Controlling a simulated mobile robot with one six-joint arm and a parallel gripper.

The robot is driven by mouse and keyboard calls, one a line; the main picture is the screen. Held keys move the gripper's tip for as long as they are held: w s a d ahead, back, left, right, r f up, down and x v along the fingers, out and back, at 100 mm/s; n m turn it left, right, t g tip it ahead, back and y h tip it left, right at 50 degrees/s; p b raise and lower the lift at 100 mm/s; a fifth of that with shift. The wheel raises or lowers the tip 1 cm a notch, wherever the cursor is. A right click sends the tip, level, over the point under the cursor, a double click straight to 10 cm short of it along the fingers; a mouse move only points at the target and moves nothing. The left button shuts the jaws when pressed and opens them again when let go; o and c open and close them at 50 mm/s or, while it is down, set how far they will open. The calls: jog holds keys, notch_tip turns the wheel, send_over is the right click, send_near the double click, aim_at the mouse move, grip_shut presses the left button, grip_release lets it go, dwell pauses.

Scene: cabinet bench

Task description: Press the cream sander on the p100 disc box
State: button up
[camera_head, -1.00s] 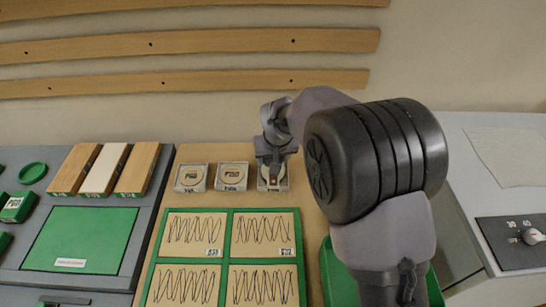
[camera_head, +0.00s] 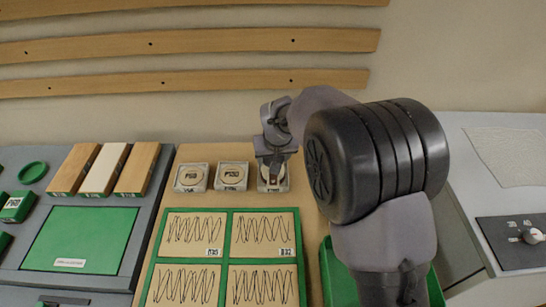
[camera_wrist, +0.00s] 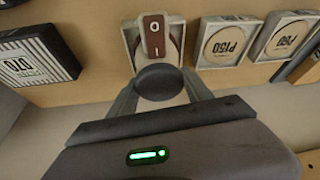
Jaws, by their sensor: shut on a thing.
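My gripper (camera_wrist: 160,100) is shut on a dark rounded part, which appears to belong to the sander; its brown and cream body (camera_wrist: 153,36) with an "O I" switch shows just beyond. In the head view my gripper (camera_head: 272,160) is above the rightmost of three disc boxes (camera_head: 272,187). In the wrist view this pale box (camera_wrist: 130,40) lies around and behind the sander body. Its label is hidden, and I cannot tell whether the sander touches it. The neighbouring box (camera_wrist: 228,42) reads P150 in the wrist view; the farther one (camera_head: 191,177) is hard to read.
A green-framed panel (camera_head: 230,263) with scribbled squares lies in front of the boxes. Wooden and white blocks (camera_head: 104,168) lie to the left. A striped black box (camera_wrist: 38,55) is at the left of the wrist view. A green bin (camera_head: 342,287) is partly behind my arm.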

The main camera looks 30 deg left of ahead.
notch_tip(320, 180, up, 7)
jog(key=p, duration=0.4)
jog(key=shift+r+p, duration=0.1)
jog(key=shift+p, duration=0.3)
